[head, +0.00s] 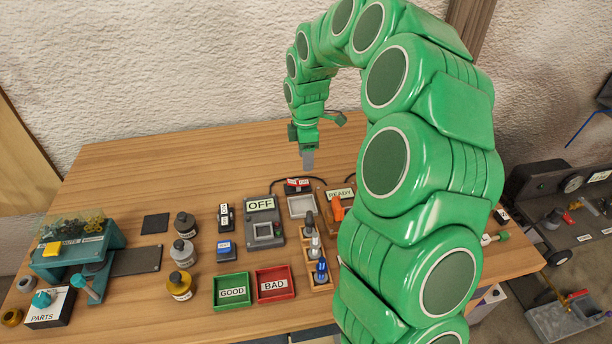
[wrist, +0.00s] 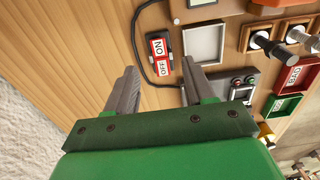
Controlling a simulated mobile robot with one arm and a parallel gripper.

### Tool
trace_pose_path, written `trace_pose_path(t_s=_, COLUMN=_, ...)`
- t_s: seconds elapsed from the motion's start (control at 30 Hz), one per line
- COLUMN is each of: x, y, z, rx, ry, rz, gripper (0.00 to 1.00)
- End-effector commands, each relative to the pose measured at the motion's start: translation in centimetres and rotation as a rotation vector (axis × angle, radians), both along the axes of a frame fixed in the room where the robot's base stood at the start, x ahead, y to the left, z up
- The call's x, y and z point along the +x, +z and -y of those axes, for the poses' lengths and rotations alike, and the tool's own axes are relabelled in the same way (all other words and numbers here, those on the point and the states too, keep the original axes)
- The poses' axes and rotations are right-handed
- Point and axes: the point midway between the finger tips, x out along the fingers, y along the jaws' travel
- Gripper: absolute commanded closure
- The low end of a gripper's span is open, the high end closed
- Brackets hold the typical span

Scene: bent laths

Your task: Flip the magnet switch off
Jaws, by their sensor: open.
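A small black switch (wrist: 171,41) with red-and-white ON and OFF labels lies on the wooden table, seen between my fingers in the wrist view. In the head view its red top (head: 298,184) shows at the back of the table, behind a pale square tray; I cannot tell which way its rocker is tilted. My gripper (head: 307,160) points down above the table's back part, just behind and above the switch. In the wrist view my gripper (wrist: 159,67) is open, with nothing between its fingers. A grey box (head: 264,231) with a sign reading OFF stands left of the switch.
A dark cable (wrist: 137,45) runs beside the switch. The pale tray (wrist: 221,45), a wooden rack (head: 309,262), and green (head: 232,304) and red (head: 275,297) bins stand nearby. Another black switch (head: 225,216) is farther left. The table's back strip is clear.

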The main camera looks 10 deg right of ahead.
Motion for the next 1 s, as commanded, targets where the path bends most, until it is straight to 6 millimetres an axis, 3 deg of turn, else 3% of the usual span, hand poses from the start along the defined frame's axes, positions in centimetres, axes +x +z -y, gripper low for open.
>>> trace_pose_path(t_s=0.33, x=0.3, y=-1.7, z=0.2, rx=-0.003, ry=0.014, rz=0.000, gripper=0.47)
trace_pose_path(t_s=0.8, x=0.2, y=-7.7, z=0.1, rx=-0.003, ry=0.013, rz=-0.003, gripper=0.47)
trace_pose_path(t_s=1.0, x=0.3, y=-8.2, z=0.1, rx=-0.002, ry=0.012, rz=0.001, gripper=0.47)
